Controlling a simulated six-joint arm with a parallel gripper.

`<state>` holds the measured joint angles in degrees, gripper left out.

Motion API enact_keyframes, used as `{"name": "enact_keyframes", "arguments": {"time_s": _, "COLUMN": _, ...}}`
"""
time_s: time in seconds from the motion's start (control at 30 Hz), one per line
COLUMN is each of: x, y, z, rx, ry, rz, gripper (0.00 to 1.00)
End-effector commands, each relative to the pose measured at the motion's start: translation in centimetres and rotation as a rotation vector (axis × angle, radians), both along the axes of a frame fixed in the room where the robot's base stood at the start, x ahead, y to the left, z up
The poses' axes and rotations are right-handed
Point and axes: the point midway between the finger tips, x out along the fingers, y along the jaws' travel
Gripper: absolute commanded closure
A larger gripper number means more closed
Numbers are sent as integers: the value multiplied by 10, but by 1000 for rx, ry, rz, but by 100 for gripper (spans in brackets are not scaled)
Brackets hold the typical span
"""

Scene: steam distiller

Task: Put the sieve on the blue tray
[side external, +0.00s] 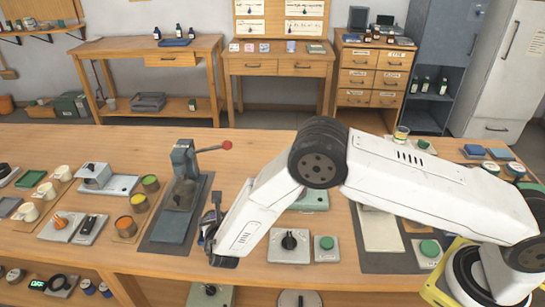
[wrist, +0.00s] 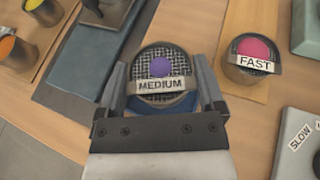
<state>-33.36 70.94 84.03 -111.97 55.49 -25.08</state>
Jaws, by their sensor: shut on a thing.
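My gripper (wrist: 165,93) is shut on the sieve (wrist: 163,86) in the wrist view. The sieve is round with a mesh top, a purple knob, a blue lower part and a label reading MEDIUM. In the side view my gripper (side external: 211,232) is low over the table, just right of the press's mat, and mostly hides the sieve. I cannot tell whether the sieve touches the table.
A lever press (side external: 183,165) with a red knob stands behind the tray. A pink-knobbed container labelled FAST (wrist: 252,55) stands right of the sieve. Yellow and orange cups (side external: 138,202) stand left of the press. A dial box (side external: 289,243) sits to the right.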

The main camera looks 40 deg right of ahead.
Motion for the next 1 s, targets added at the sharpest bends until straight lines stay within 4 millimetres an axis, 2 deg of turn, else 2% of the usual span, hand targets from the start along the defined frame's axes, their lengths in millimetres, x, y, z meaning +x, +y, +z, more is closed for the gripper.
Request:
{"name": "enact_keyframes", "arguments": {"time_s": 0.3, "x": 1, "y": 0, "z": -29, "rx": -1, "ry": 0, "rz": -1, "gripper": 84}}
{"name": "enact_keyframes", "arguments": {"time_s": 0.83, "x": 1, "y": 0, "z": -35, "rx": 0, "ry": 0, "rz": 0, "gripper": 84}}
{"name": "enact_keyframes", "arguments": {"time_s": 0.87, "x": 1, "y": 0, "z": -35, "rx": 0, "ry": 0, "rz": 0, "gripper": 3}}
{"name": "enact_keyframes", "arguments": {"time_s": 0.9, "x": 1, "y": 0, "z": -35, "rx": 0, "ry": 0, "rz": 0, "gripper": 0}}
{"name": "enact_keyframes", "arguments": {"time_s": 1.0, "x": 1, "y": 0, "z": -35, "rx": 0, "ry": 0, "rz": 0, "gripper": 0}}
